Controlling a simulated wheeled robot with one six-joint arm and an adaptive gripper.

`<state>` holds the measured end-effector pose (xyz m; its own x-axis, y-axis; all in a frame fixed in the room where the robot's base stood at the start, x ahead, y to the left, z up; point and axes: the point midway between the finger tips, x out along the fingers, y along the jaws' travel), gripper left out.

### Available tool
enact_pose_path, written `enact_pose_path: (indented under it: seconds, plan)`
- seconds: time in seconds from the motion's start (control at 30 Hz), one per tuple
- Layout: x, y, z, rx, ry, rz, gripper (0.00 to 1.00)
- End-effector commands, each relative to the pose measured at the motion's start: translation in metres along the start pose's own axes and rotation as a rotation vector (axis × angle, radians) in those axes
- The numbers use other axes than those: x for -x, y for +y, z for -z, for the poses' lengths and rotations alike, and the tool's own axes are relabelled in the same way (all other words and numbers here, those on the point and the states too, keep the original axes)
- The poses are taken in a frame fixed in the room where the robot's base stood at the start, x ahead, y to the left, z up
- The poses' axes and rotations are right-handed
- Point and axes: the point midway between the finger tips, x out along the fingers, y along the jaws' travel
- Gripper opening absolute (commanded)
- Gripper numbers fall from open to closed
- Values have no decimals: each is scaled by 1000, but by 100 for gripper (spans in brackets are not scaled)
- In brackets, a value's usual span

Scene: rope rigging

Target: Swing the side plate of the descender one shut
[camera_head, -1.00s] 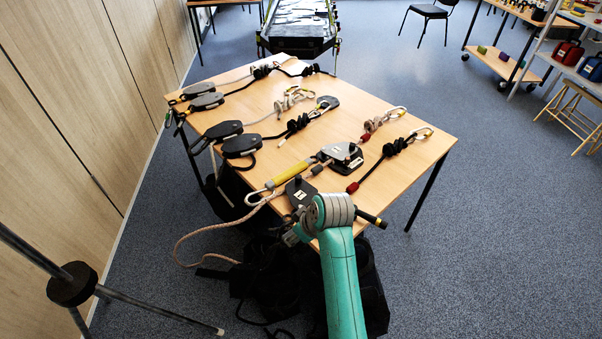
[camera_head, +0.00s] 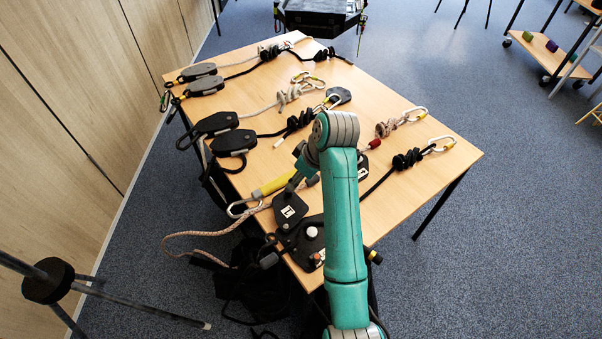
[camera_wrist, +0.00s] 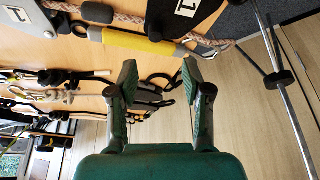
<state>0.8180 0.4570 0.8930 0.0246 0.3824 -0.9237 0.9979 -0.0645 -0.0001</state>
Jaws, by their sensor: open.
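Descender one lies at the near edge of the wooden table. Its dark side plate (camera_head: 289,207), with a white label, is swung out from the dark body (camera_head: 306,247), which has a pale round knob. In the wrist view, a dark plate labelled 1 (camera_wrist: 189,16) shows at the top edge, cut off by the frame. My gripper shows in the wrist view (camera_wrist: 160,76) with its two fingers wide apart and nothing between them. In the head view, its fingers are partly hidden by my arm, close above the side plate.
A yellow-sleeved rope (camera_head: 274,186) with a carabiner lies beside the side plate. Pulleys (camera_head: 231,141) and knotted ropes (camera_head: 407,159) cover the table (camera_head: 430,185). A tripod (camera_head: 48,281) stands at lower left.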

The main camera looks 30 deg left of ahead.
Motion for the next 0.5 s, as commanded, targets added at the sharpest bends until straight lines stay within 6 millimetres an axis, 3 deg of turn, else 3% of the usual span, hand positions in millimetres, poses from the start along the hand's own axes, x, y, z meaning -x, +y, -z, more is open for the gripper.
enact_pose_path:
  seconds: [0.23,0.5]
  plan:
    - [-12,-1,1,3,-2,4,49]
    - [-58,-1,0,2,-3,5,49]
